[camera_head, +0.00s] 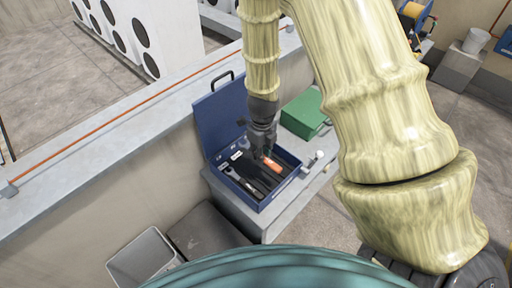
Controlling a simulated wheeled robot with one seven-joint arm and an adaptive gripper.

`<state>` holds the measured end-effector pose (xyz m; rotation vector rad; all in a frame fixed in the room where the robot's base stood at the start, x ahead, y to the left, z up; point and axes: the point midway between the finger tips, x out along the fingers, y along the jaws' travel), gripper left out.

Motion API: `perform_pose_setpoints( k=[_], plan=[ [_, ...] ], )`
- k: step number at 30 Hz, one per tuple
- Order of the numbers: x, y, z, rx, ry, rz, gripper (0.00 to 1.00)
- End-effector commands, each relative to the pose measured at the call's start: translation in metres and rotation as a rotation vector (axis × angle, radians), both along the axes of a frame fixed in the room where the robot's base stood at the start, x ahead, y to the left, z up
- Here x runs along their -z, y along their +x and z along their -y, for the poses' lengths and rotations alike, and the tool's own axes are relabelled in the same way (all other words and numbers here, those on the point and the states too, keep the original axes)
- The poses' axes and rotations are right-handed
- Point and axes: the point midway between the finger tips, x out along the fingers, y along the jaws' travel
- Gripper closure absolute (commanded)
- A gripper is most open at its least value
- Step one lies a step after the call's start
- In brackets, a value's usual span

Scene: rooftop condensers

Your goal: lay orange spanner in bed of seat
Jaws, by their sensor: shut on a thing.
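The orange spanner (272,164) shows as a short orange piece at the right part of an open blue toolbox. My gripper (264,152) points down over the toolbox and is shut on the orange spanner. The toolbox (261,207) has its lid raised at the back and a dark insert with slots. Darker tools (241,178) lie in the left and middle slots. The gripper hides part of the spanner and the bed near it. I cannot tell whether the spanner touches the insert.
The toolbox stands on a grey ledge (228,203). A green case (303,114) stands behind it to the right, and a small white item (318,155) lies beside it. A grey bin (146,258) stands below left. A low wall (120,125) runs behind.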

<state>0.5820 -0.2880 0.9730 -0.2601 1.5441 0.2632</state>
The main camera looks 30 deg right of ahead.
Motion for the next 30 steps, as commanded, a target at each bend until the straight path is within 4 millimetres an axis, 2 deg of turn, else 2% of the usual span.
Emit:
perform_pose_setpoints(
  k=[1,8,30],
  plan=[
    [0.008,0.005,0.001,-0.001,-0.001,-0.004,1.0],
    [0.03,0.02,0.0,-0.003,-0.002,-0.018,1.0],
    [0.075,0.021,0.0,-0.002,-0.002,-0.021,1.0]
  ],
)
